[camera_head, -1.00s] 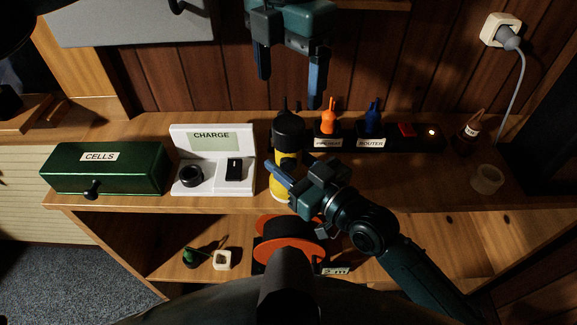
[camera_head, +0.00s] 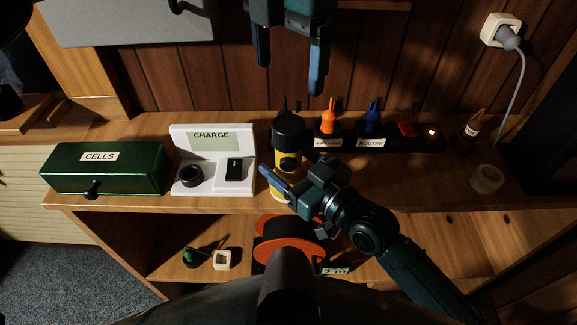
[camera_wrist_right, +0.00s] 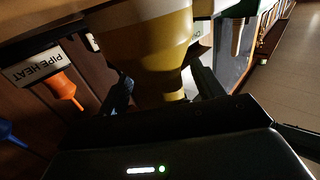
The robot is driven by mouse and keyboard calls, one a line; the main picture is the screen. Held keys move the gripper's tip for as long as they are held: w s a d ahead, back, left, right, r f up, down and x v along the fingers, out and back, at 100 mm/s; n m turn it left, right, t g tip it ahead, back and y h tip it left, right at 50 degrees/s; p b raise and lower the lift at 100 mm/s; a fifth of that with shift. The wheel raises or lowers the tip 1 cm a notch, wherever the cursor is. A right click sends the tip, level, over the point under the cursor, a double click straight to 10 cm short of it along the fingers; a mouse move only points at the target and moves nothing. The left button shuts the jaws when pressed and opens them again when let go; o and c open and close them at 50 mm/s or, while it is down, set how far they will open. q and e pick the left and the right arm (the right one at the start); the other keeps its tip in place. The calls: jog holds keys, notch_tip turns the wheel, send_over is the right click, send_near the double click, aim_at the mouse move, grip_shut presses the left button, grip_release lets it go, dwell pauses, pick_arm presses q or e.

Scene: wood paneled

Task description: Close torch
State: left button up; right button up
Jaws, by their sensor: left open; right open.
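The torch (camera_head: 289,163) has a yellow body and a wide black top. It stands upright on the wooden shelf. My right gripper (camera_head: 290,174) is open at the torch's lower body, one finger on each side. In the right wrist view the yellow body (camera_wrist_right: 160,50) lies between the open fingers; I cannot tell if they touch it. My left gripper (camera_head: 290,76) is open and empty, above and behind the torch, apart from its black top. A black ring-shaped part (camera_head: 190,176) and a small black block (camera_head: 234,170) are on the white CHARGE stand (camera_head: 213,185).
A green CELLS box (camera_head: 130,172) stands at the left. An orange reel (camera_head: 320,250) sits below.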

pick_arm(q)
jog(key=shift+f+b, duration=0.8)
pick_arm(e)
jog(key=v, duration=1.3)
jog(key=shift+s+r, duration=0.1)
pick_arm(q)
jog(key=shift+f, duration=0.1)
pick_arm(e)
jog(key=shift+d, duration=0.1)
